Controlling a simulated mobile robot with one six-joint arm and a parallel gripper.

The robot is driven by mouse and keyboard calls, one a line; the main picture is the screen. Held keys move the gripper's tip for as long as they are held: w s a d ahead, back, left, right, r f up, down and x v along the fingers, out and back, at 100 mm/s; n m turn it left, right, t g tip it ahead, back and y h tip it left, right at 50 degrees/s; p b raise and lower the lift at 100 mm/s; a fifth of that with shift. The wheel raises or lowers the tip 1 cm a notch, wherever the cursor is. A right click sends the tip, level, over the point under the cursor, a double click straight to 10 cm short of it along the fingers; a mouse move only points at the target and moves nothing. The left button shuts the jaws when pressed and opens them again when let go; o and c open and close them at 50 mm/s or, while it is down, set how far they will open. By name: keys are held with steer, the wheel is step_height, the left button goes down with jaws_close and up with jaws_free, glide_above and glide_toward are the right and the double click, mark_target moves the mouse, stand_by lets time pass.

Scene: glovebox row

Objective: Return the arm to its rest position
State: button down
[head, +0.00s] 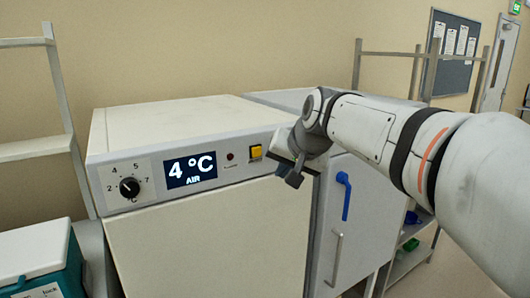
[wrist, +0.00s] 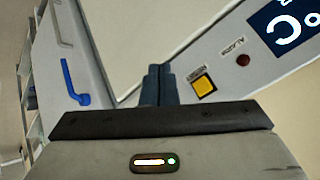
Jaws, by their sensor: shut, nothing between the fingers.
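My gripper (head: 294,178) is in front of the upper right part of a white cabinet with a control panel, close to its yellow button (head: 255,152). My arm reaches in from the right side of the head view. In the wrist view the dark fingers (wrist: 158,75) are together and empty. They point toward the cabinet front, beside the yellow button (wrist: 204,85). I cannot tell whether the fingertips touch the panel.
The cabinet's display (head: 190,170) reads 4 °C AIR, with a dial (head: 129,187) to its left. A grey cabinet with a blue handle (head: 344,195) stands right of it. A teal cooler (head: 42,262) is at lower left. Shelving frames stand at both sides.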

steer(key=s+d+f+g+h, duration=0.1)
steer(key=s+d+f, duration=0.3)
steer(key=s+f, duration=0.3)
steer(key=s+d+f+n+g+h, duration=0.1)
steer(key=s+d+f+g, duration=0.1)
steer(key=s+d+f, duration=0.3)
steer(key=s+d+f+g+h, duration=0.1)
steer(key=s+d+f, duration=0.3)
steer(key=s+f, duration=0.5)
steer(key=shift+s+d+n+h, duration=0.3)
steer(key=shift+s+h, duration=0.1)
steer(key=shift+s, duration=0.8)
